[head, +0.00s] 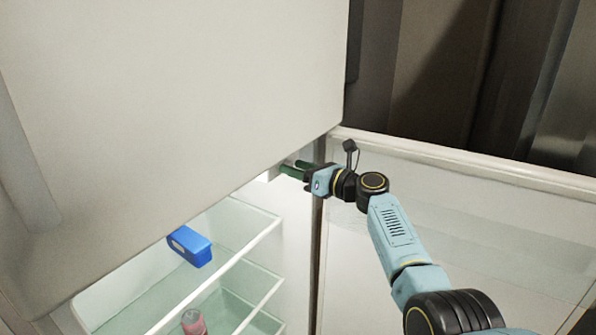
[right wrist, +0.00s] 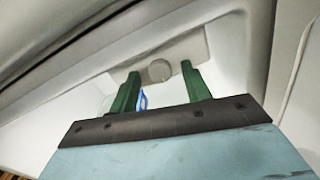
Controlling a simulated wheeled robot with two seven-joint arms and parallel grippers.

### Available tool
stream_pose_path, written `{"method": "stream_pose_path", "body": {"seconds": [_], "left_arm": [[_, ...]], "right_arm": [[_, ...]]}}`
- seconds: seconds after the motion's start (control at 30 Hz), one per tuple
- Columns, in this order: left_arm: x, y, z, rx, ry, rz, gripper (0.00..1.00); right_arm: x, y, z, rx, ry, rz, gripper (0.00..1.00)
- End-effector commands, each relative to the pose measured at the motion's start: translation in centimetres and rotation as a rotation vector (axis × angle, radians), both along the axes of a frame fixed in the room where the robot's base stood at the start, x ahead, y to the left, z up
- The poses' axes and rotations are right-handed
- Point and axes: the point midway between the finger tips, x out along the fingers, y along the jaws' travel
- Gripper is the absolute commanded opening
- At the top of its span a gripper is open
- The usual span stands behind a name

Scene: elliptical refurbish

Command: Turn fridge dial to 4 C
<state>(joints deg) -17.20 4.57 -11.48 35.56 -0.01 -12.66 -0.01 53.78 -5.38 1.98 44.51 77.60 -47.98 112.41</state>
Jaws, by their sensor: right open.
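The fridge dial (right wrist: 160,70) is a small round light-grey knob on a pale panel inside the fridge, seen in the right wrist view. Its markings are too small to read. My right gripper (right wrist: 158,80) is open, with its two green fingers pointing toward the dial, one on each side of it in the picture. I cannot tell whether they touch it. In the head view my right gripper (head: 290,170) reaches under the lower edge of the upper door, at the top of the fridge opening. The dial is hidden there. My left gripper is not in view.
The upper fridge door (head: 180,90) covers the upper left. The open lower door (head: 470,200) stands at the right, behind my right arm. Glass shelves (head: 205,300) hold a blue container (head: 190,246) and a pink-red bottle (head: 193,322). A blue item shows between the fingers in the wrist view.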

Motion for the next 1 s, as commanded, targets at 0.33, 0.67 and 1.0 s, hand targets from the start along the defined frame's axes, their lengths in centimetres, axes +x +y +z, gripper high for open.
{"method": "stream_pose_path", "body": {"seconds": [0.33,0.67,1.0], "left_arm": [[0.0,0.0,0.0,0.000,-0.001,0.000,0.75],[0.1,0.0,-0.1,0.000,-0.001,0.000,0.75],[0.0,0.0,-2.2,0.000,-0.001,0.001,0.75]], "right_arm": [[0.0,0.0,0.0,0.000,0.000,0.001,0.35],[0.0,0.0,0.0,-0.003,-0.005,0.001,0.03],[-0.1,0.1,-0.3,-0.173,-0.240,0.002,0.03]]}}
